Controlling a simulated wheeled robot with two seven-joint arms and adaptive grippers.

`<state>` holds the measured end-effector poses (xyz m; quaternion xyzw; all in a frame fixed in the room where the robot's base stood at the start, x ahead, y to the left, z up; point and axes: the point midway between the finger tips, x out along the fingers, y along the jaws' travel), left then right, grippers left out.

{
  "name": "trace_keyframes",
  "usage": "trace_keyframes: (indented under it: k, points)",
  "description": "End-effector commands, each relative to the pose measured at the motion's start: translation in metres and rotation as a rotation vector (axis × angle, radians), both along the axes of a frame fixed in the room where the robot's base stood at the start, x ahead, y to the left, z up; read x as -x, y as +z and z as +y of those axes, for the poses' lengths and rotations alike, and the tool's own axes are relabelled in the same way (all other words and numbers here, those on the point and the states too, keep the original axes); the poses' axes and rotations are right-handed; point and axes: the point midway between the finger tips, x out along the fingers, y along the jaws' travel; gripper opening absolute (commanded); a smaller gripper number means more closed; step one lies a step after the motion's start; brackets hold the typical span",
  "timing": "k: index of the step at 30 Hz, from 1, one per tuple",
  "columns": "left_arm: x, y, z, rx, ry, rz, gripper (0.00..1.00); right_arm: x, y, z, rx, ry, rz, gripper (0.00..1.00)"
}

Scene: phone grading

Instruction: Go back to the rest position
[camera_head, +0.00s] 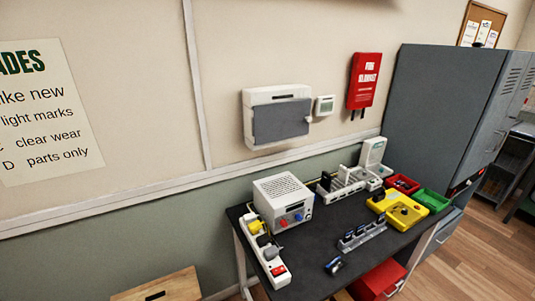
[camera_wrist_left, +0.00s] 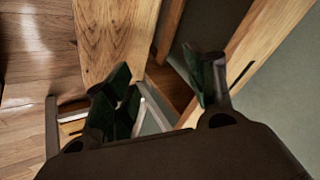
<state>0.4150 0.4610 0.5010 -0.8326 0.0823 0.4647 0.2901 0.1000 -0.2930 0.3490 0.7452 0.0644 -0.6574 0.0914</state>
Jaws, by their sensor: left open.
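My left gripper (camera_wrist_left: 165,95) shows in the left wrist view. Its two dark fingers are spread apart with nothing between them. Beyond the fingers are wooden surfaces and the plank floor. Neither of my grippers shows in the head view, and my right gripper is in no view.
A dark workbench (camera_head: 310,262) stands against the wall with a power strip (camera_head: 266,262), a white-grey box (camera_head: 284,199), a phone rack (camera_head: 362,236), a yellow tray (camera_head: 402,222), and red (camera_head: 403,183) and green bins (camera_head: 432,199). A wooden stool (camera_head: 170,287) stands left of it. A grey cabinet (camera_head: 430,110) is at right.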

Motion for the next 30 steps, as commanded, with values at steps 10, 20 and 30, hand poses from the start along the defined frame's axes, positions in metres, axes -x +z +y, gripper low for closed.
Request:
trace_keyframes:
  k: [10, 20, 30]
  points:
    - [0.135, -0.090, -0.014, 0.055, 0.164, 0.201, 0.55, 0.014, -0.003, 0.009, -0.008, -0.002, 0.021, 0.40]
    - [0.259, -0.143, -0.083, 0.136, 0.275, 0.376, 0.55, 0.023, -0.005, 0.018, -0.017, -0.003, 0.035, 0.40]
    - [0.321, -0.157, -0.191, 0.256, 0.318, 0.453, 0.55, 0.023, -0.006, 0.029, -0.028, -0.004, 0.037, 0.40]
